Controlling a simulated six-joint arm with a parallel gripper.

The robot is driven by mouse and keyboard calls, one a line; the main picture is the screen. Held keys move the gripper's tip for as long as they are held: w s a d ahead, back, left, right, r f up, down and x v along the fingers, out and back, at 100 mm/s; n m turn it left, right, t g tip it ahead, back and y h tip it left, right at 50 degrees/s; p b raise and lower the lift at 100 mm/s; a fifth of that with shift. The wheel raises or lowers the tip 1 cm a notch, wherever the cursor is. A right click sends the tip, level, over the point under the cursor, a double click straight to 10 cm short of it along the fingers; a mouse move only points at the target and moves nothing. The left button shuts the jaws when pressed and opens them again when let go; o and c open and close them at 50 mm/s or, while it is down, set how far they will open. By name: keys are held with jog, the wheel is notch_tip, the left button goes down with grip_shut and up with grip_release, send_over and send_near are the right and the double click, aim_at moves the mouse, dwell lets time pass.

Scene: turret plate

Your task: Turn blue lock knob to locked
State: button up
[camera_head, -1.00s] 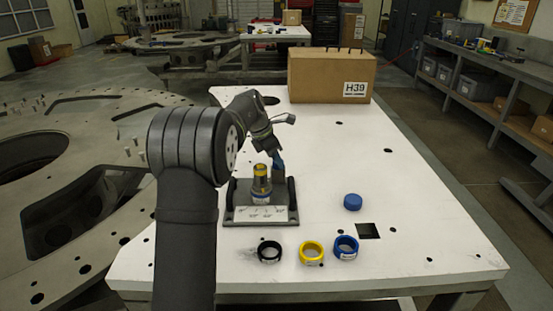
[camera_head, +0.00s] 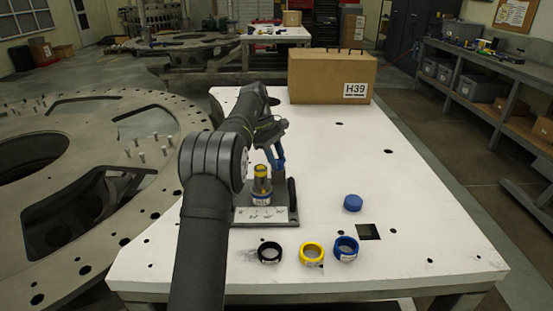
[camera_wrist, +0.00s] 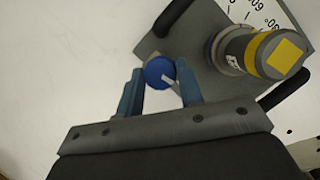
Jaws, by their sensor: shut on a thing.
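The blue lock knob (camera_wrist: 160,69) is a small round cap with a white mark on top, seen in the wrist view at the edge of the grey fixture plate (camera_wrist: 200,22). My gripper (camera_wrist: 160,80) is shut on the knob, one finger on each side of it. The white mark slants toward the right finger. In the head view my gripper (camera_head: 277,160) is behind the yellow-banded cylinder (camera_head: 261,184), and the knob cannot be made out there. The cylinder stands upright on the fixture, beside the knob. A white scale plate (camera_head: 264,216) is at the fixture's front.
Black handles flank the fixture, one (camera_head: 292,192) on its right. A loose blue cap (camera_head: 352,202) lies right of it. Black (camera_head: 269,259), yellow (camera_head: 304,258) and blue (camera_head: 337,254) rings lie in front. A cardboard box (camera_head: 325,75) stands at the back. The table's right side is mostly clear.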

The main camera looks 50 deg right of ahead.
aim_at(282, 164)
jog(key=shift+d+m+y, duration=0.1)
jog(key=shift+m+y, duration=0.4)
jog(key=shift+m, duration=0.6)
jog(key=o, duration=1)
notch_tip(282, 164, up, 4)
jog(key=shift+r, duration=0.1)
jog(key=s+r, duration=0.6)
jog(key=s, duration=0.5)
jog(key=shift+s+d+r, duration=0.35)
jog(key=shift+r, duration=0.05)
